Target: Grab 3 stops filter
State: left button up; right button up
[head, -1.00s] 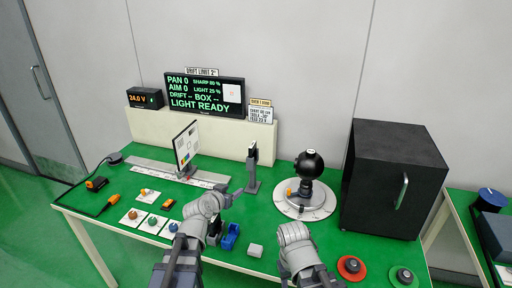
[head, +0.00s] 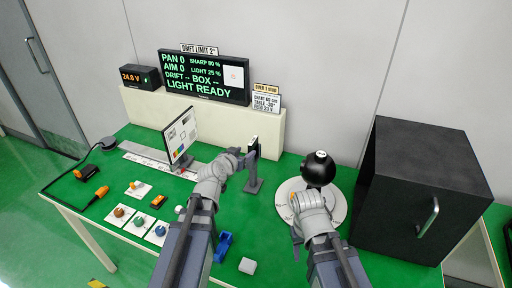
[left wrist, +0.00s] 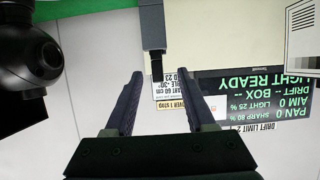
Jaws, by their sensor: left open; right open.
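No filter marked "3 stops" can be read in these views. A grey stand (head: 253,184) with an upright dark plate (head: 254,145) at its top stands mid-table; I cannot tell whether the plate is a filter. My left gripper (head: 247,161) is open beside the stand's upper part. In the left wrist view its two fingers (left wrist: 162,78) are apart, with a grey post (left wrist: 151,25) and a dark piece (left wrist: 156,66) between and beyond them. My right gripper (head: 298,232) is open by the front of the round dial base, its fingers mostly hidden.
A black ball-shaped device (head: 318,169) stands on the dial base (head: 338,207). A big black box (head: 400,200) is at the right. A chart panel (head: 181,135), a blue holder (head: 222,246), a small grey block (head: 247,266) and several coloured pieces on white cards (head: 123,222) are on the table.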

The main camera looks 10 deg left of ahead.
aim_at(253, 146)
pick_arm(q)
jog(key=shift+b+x, duration=0.45)
jog(key=shift+x, duration=0.6)
pick_arm(e)
jog(key=shift+f, duration=0.45)
pick_arm(q)
jog(key=shift+d+r+b+x, duration=0.15)
jog(key=shift+b+x, duration=0.25)
jog(key=shift+x, duration=1.05)
jog(key=shift+d+r+b+x, duration=0.15)
jog(key=shift+b+x, duration=0.25)
jog(key=shift+x, duration=1.05)
pick_arm(e)
jog(key=shift+f, duration=0.8)
pick_arm(q)
jog(key=shift+a+r, duration=0.1)
jog(key=shift+c, duration=0.2)
pick_arm(e)
jog(key=shift+r, duration=0.1)
pick_arm(q)
grip_shut()
